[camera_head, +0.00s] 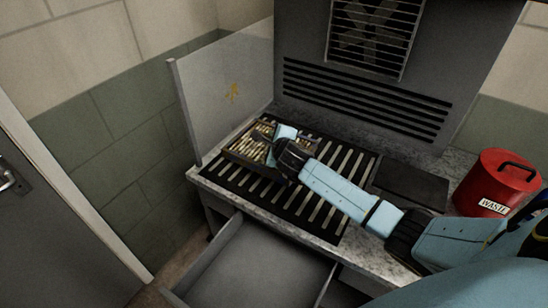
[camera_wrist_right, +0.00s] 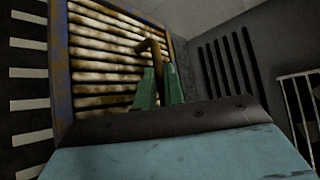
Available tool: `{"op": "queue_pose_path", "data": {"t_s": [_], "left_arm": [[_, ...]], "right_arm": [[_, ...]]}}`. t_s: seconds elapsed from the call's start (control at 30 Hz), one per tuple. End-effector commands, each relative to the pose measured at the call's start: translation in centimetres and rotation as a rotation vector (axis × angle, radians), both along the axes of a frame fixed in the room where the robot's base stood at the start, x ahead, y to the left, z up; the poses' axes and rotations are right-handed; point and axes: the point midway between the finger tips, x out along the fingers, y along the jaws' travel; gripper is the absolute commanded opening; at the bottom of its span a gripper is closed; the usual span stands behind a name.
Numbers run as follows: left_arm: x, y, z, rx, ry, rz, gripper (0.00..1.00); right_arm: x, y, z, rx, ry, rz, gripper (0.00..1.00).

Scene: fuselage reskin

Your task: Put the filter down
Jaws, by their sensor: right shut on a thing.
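The filter (camera_head: 240,150) is a framed panel with dirty, yellow-brown slats. It lies at the left part of the black slotted grate on the bench, in the head view. In the right wrist view the filter (camera_wrist_right: 105,60) fills the upper left, with a bent brown handle (camera_wrist_right: 150,50) rising from it. My right gripper (camera_head: 274,140) is over the filter's right side; its green fingertips (camera_wrist_right: 160,88) are shut on the handle. I cannot tell whether the filter rests fully on the grate. My left gripper is not in view.
The slotted grate (camera_head: 325,200) has free room right of the filter. A clear panel (camera_head: 222,90) stands at the bench's left end. A dark vented unit (camera_head: 365,100) rises behind. A red waste can (camera_head: 497,180) stands at right. An open drawer (camera_head: 262,268) juts out in front.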

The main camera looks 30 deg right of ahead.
Motion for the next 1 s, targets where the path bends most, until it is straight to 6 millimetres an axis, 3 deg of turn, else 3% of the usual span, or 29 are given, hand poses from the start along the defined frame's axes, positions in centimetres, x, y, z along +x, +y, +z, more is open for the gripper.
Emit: {"op": "queue_pose_path", "data": {"t_s": [0.4,0.77,0.8,0.93,1.0], "left_arm": [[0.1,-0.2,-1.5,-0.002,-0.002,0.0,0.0],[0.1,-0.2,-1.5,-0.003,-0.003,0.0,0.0],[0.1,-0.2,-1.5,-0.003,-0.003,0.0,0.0],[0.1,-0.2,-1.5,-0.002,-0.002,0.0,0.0],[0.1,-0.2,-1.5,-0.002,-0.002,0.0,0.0]], "right_arm": [[0.1,0.0,-4.8,0.0,-0.005,0.001,0.0],[0.1,0.0,-5.0,-0.001,-0.007,0.0,0.0],[0.1,0.0,-5.2,-0.001,-0.004,-0.001,0.12],[0.1,0.0,-5.2,-0.001,-0.004,-0.001,0.29],[0.1,0.0,-5.2,0.0,-0.004,0.0,0.32]]}}
